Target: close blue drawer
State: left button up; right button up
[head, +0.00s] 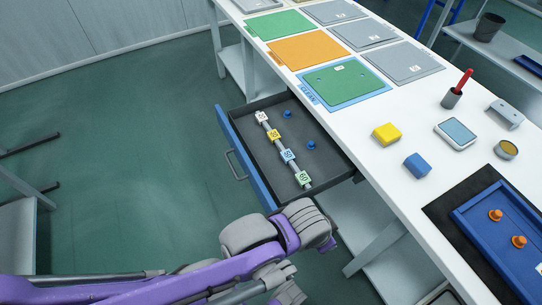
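The blue drawer (245,158) is pulled far out from under the white worktable, toward the left. Its blue front carries a grey bar handle (234,165). Inside the dark tray lie a grey rod with several numbered tags (288,155) and two small blue pegs (311,144). My purple and grey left arm comes in from the lower left. Its grey end (308,224) is by the drawer's near front corner and overlaps it in the picture; contact cannot be told. Its fingers cannot be made out. My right gripper is not in view.
On the worktable (405,125) are coloured panels (308,50), a yellow block (386,133), a blue block (417,165), a cup with a red-handled tool (452,98) and a blue tray (500,250). Open green floor (130,150) lies left of the drawer.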

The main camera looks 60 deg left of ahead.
aim_at(273, 181)
jog(key=j+u, duration=0.15)
jog(key=u, duration=1.45)
jog(key=i+j+u, duration=0.1)
jog(key=u, duration=0.3)
jog(key=i+u, duration=0.45)
jog(key=k+l, duration=0.15)
jog(key=l, duration=0.2)
